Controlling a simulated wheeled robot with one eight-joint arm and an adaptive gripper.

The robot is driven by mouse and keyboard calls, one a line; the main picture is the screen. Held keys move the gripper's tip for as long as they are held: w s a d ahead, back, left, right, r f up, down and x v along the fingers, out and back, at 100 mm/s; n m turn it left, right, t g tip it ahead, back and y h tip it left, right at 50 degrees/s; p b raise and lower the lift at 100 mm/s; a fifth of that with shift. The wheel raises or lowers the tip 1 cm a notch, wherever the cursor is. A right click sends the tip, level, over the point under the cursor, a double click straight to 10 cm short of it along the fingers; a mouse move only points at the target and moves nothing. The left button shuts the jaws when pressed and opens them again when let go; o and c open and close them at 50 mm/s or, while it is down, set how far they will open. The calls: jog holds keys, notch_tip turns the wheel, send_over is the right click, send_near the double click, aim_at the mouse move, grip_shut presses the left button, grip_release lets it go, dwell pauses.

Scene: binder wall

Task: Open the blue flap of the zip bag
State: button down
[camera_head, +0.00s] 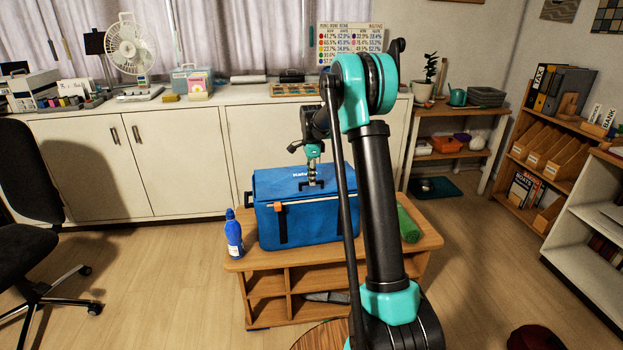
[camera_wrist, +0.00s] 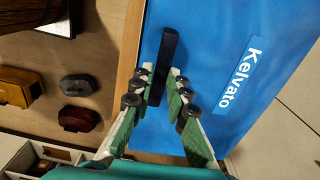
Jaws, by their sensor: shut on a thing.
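The blue zip bag (camera_head: 299,222) stands upright on a low wooden bench, with its flap (camera_head: 275,183) lying flat across the top. A black handle (camera_wrist: 168,50) is on the flap. My gripper (camera_head: 312,182) is at the top of the bag, above the flap. In the wrist view my gripper (camera_wrist: 161,82) has its two fingers on either side of the black handle, shut on it. The fingers partly hide the handle's lower end.
The bench (camera_head: 262,268) also holds a blue bottle (camera_head: 234,235) left of the bag and a green roll (camera_head: 408,224) at right. White cabinets (camera_head: 170,160) stand behind. An office chair (camera_head: 30,200) is at left. Open floor lies between chair and bench.

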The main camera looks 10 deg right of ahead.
jog(key=w+r, duration=1)
jog(key=r, duration=0.3)
jog(key=shift+w+a, duration=0.35)
jog(key=shift+w, duration=0.05)
jog(key=c, duration=1.5)
grip_release()
notch_tip(320, 180, up, 12)
jog(key=shift+c, duration=0.5)
